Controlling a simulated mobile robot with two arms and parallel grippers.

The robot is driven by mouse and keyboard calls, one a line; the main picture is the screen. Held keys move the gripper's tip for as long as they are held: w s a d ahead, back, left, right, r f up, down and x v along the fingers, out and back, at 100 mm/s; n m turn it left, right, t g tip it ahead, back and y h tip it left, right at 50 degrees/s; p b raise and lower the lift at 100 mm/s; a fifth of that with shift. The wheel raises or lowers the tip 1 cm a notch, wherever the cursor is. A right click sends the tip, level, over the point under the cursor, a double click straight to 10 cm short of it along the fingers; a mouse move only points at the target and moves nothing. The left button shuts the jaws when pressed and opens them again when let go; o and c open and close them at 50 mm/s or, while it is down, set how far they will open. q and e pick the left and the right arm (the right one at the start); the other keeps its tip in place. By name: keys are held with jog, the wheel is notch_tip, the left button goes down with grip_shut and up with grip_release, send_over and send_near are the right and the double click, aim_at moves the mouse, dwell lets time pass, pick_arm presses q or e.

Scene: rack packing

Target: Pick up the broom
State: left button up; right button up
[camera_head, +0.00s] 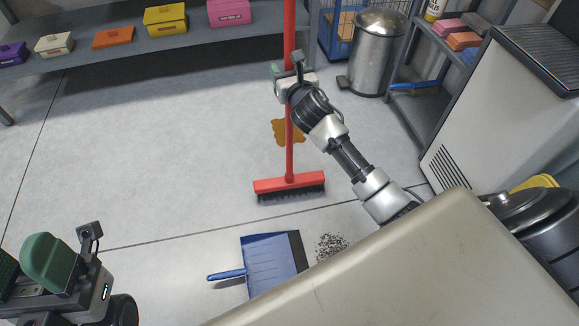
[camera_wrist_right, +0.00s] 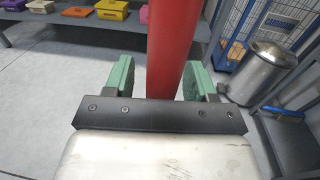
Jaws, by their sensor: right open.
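The red broom (camera_head: 290,130) stands upright on the floor, its long handle rising out of the top of the head view. Its red head with dark bristles (camera_head: 289,188) rests on the floor. My right gripper (camera_head: 277,72) is at the handle, well above the broom head. In the right wrist view the red handle (camera_wrist_right: 172,45) passes between the two green fingers of my right gripper (camera_wrist_right: 158,80), which are open with gaps beside the handle. My left gripper (camera_head: 25,265) is at the lower left, far from the broom; its finger opening is unclear.
A blue dustpan (camera_head: 268,262) lies on the floor near a dark debris pile (camera_head: 330,246). A brown spill (camera_head: 284,132) is behind the handle. A metal bin (camera_head: 376,55) stands at the back right. A shelf with coloured boxes (camera_head: 165,20) runs along the back. Left floor is clear.

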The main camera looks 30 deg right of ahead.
grip_shut()
jog(key=shift+r, duration=0.15)
